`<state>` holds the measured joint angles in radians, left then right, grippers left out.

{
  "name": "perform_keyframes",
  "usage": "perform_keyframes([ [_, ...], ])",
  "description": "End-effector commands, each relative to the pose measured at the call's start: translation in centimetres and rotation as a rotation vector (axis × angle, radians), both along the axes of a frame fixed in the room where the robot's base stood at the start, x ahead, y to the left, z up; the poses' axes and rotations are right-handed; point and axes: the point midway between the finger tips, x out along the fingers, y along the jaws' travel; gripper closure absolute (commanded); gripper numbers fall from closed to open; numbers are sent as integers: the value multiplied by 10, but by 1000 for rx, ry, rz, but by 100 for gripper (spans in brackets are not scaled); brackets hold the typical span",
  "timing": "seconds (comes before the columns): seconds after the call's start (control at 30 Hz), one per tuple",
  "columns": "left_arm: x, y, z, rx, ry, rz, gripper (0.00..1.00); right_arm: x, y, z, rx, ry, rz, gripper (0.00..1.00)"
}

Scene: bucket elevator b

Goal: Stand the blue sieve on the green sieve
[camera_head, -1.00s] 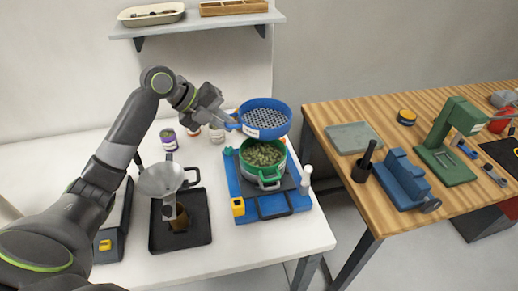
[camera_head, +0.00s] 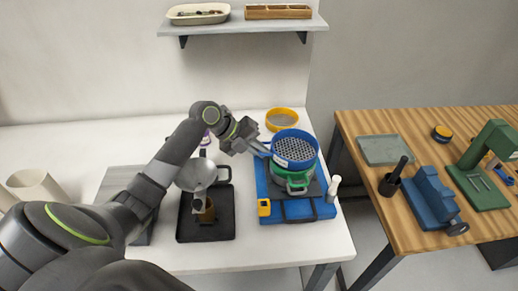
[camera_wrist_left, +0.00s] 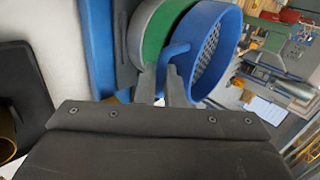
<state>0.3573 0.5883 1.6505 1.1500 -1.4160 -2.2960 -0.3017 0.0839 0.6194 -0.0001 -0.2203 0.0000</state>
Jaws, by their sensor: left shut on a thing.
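The blue sieve (camera_head: 296,147), a round pan with a mesh bottom, is level or nearly so right over the green sieve (camera_head: 293,180). My left gripper (camera_head: 262,150) is shut on the blue sieve's handle, at its left side. The green sieve stands on the blue base (camera_head: 268,204), and its contents are hidden under the blue sieve. The fingers (camera_wrist_left: 162,84) meet the blue handle there. My right gripper is not in view.
A yellow sieve (camera_head: 282,119) stands behind the base. A metal funnel (camera_head: 196,174) on a stand over a black tray (camera_head: 222,222) is to the left. A white bottle (camera_head: 333,188) stands close at the right. A wooden bench (camera_head: 430,150) with tools is further right.

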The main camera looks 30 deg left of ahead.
Motion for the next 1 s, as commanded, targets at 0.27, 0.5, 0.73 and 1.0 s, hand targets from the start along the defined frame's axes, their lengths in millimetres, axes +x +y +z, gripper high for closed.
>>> perform_keyframes([
  [0.27,0,0,-4,0,0,0,79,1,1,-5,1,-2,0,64],
  [0.5,0,0,-4,0,0,0,70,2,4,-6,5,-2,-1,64],
  [0.73,0,0,2,0,0,0,70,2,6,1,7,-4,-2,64],
  [1.0,-12,20,21,7,-4,1,70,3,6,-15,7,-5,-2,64],
])
